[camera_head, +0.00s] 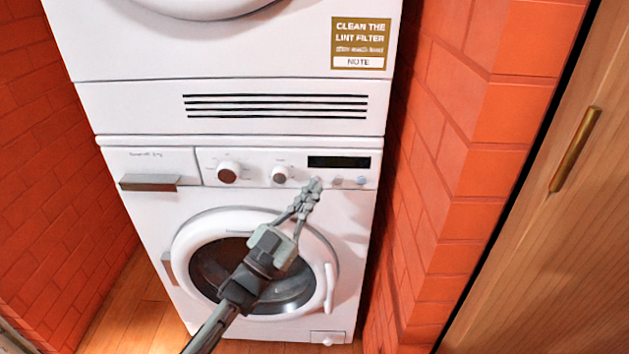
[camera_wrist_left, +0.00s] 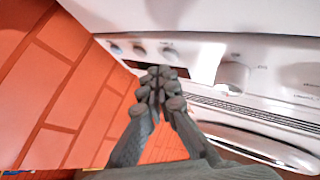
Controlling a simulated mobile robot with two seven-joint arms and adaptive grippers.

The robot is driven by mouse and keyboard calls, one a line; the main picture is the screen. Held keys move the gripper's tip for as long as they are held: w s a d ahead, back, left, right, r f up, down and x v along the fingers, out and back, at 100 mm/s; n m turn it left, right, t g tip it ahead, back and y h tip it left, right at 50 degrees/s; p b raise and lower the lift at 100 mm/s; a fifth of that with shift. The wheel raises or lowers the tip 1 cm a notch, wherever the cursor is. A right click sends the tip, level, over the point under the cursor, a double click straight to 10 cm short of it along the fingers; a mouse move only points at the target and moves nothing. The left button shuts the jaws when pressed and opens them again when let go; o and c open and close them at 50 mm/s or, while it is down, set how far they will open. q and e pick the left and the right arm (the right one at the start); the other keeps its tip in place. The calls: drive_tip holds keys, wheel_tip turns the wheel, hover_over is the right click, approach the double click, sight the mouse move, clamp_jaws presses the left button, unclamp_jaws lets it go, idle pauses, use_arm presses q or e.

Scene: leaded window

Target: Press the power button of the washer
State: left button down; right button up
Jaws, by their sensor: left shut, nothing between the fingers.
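The white washer (camera_head: 350,235) stands below a second white machine, with its control panel across the top. On the panel are a dark display (camera_head: 338,162) and small round buttons under it, one at the middle (camera_head: 337,180) and one at the right (camera_head: 361,181). My left gripper (camera_head: 312,186) is shut and empty, its fingertips over the panel's lower edge, left of these buttons. The fingers hide part of the panel there. My right gripper is not in view.
Two knobs, a left one (camera_head: 228,172) and a smaller one (camera_head: 279,174), sit left of the display. The detergent drawer handle (camera_head: 149,182) juts out further left. Orange brick walls flank the washer closely. A wooden door (camera_head: 545,240) stands at the right.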

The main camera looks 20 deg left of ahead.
use_arm(q)
drive_tip(key=shift+w, duration=0.1)
idle(0.4)
drive_tip(key=shift+w+a, duration=0.1)
drive_tip(key=shift+w, duration=0.2)
drive_tip(key=shift+w, duration=0.15)
idle(0.4)
drive_tip(key=shift+s, duration=0.6)
drive_tip(key=s+d+p, duration=0.2)
drive_tip(key=s, duration=0.3)
drive_tip(key=shift+s+p, duration=0.35)
drive_tip(key=shift+s, duration=0.05)
